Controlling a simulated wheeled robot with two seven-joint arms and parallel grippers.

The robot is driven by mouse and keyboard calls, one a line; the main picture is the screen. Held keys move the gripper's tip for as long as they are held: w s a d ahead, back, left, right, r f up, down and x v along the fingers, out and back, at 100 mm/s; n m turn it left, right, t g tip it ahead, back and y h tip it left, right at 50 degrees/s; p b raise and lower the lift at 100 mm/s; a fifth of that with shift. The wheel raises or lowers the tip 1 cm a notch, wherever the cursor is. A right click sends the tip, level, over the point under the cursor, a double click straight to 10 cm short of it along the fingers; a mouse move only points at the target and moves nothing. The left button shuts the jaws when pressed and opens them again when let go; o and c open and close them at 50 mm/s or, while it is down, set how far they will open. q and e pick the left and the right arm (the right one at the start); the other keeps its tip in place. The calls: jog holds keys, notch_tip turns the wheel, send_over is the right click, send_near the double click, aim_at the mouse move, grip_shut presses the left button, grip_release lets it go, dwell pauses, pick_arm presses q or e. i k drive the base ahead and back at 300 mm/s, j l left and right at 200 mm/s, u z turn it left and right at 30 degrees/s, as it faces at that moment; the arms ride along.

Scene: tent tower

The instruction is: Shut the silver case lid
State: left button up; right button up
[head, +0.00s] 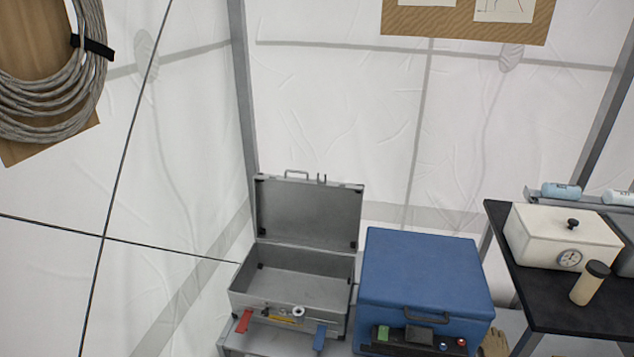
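The silver case (292,310) stands open in the lower middle of the head view, on a grey shelf or stand. Its lid (308,216) is raised upright at the back, with a handle on its top edge. The inside of the case looks empty. Small items, among them a red one (244,320) and a blue one (320,336), show at the front of the case. Neither of my grippers is in view.
A blue case (420,270), shut, stands just right of the silver case. Further right, a black table (560,318) holds a white box with a dial (560,236) and a capped container (589,283). White tent walls stand behind; a coiled cable (60,110) hangs upper left.

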aim_at(315, 213)
jog(key=i+j+z, duration=0.15)
jog(key=z, duration=0.3)
jog(key=i+j+z, duration=0.1)
jog(key=j+z, duration=0.3)
jog(key=i+j+z, duration=0.1)
jog(key=j+z, duration=0.2)
jog(key=z, duration=0.15)
